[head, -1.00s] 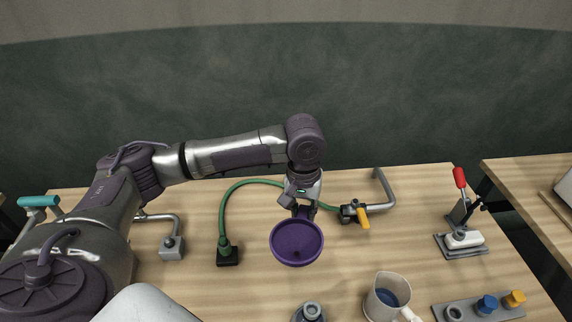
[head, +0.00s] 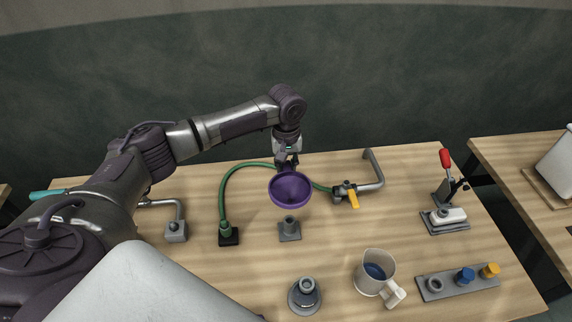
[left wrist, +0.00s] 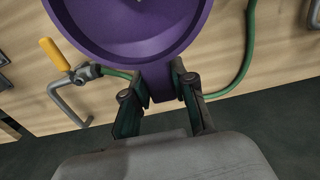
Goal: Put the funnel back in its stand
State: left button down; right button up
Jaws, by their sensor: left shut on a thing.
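The purple funnel (head: 290,189) is held above the table in the head view, its wide mouth facing up. My left gripper (head: 287,166) is shut on the funnel at its far rim. In the left wrist view the two fingers (left wrist: 160,88) close on a tab of the funnel (left wrist: 135,45). A small grey stand (head: 289,230) with a short round socket on a square base stands on the table just below and nearer than the funnel. The funnel's spout is hidden under its bowl. My right gripper is not in view.
A green hose (head: 224,190) loops behind the funnel to a pipe with a yellow-handled valve (head: 350,194). A jug (head: 374,275) of blue liquid, a dark round fitting (head: 305,293), a plug rack (head: 458,281) and a red-handled clamp (head: 446,205) stand to the front and right.

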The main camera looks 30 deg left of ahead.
pick_arm(q)
jog(key=shift+p, duration=0.45)
jog(key=shift+f, duration=0.45)
notch_tip(320, 180, down, 5)
jog(key=shift+f+b, duration=0.1)
jog(key=shift+b, duration=0.7)
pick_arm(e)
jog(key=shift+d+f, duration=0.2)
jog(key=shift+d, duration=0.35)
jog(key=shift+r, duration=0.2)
pick_arm(q)
jog(key=shift+p, duration=0.55)
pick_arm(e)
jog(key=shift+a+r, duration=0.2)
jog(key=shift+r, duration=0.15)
pick_arm(q)
jog(key=shift+f+b, duration=0.55)
jog(key=shift+f, duration=1.05)
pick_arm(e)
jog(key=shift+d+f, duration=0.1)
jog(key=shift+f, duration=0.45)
